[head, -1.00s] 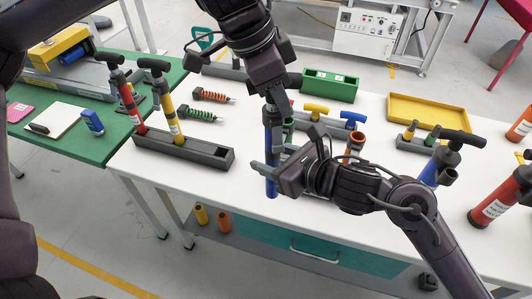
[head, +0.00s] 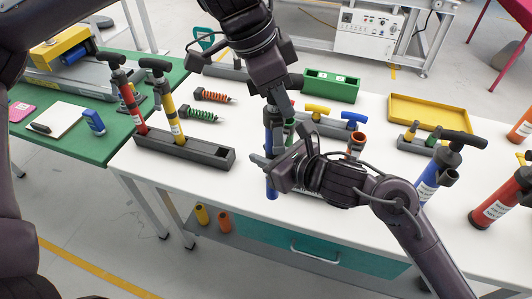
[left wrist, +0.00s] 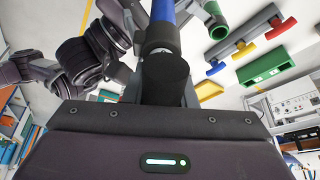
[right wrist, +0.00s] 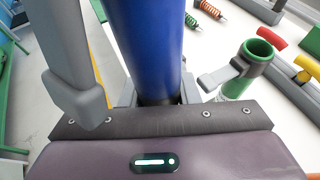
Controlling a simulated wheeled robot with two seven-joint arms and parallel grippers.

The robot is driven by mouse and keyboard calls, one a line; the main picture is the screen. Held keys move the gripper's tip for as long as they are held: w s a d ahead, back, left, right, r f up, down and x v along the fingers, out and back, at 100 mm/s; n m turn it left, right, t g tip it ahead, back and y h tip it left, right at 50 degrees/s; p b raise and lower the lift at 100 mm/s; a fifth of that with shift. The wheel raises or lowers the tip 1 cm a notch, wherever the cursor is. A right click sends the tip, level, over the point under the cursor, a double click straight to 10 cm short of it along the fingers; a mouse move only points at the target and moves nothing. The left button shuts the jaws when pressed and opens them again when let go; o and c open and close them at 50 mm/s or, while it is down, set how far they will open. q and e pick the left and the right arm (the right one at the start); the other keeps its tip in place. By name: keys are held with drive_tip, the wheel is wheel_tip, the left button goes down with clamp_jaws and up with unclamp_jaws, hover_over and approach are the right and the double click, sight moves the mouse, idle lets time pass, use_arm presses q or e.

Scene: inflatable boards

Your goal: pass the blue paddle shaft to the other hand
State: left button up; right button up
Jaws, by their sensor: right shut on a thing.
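The blue paddle shaft (head: 271,180) stands upright in the air in front of the white table. My left gripper (head: 278,112) is above, with its fingers on either side of the shaft's dark upper end (left wrist: 165,75); I cannot tell whether they press on it. My right gripper (head: 270,165) is lower, shut on the blue part of the shaft. The right wrist view shows the blue tube (right wrist: 148,50) filling the space in front of the right palm.
A grey holder (head: 190,150) with red and yellow pumps stands to the left. A green box (head: 330,86), a yellow tray (head: 430,113) and connector pieces (head: 335,118) lie behind. Blue (head: 435,170) and red (head: 495,205) pumps stand on the right.

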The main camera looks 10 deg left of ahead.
use_arm(q)
drive_tip(key=o, duration=0.5)
drive_tip(key=shift+r, duration=0.15)
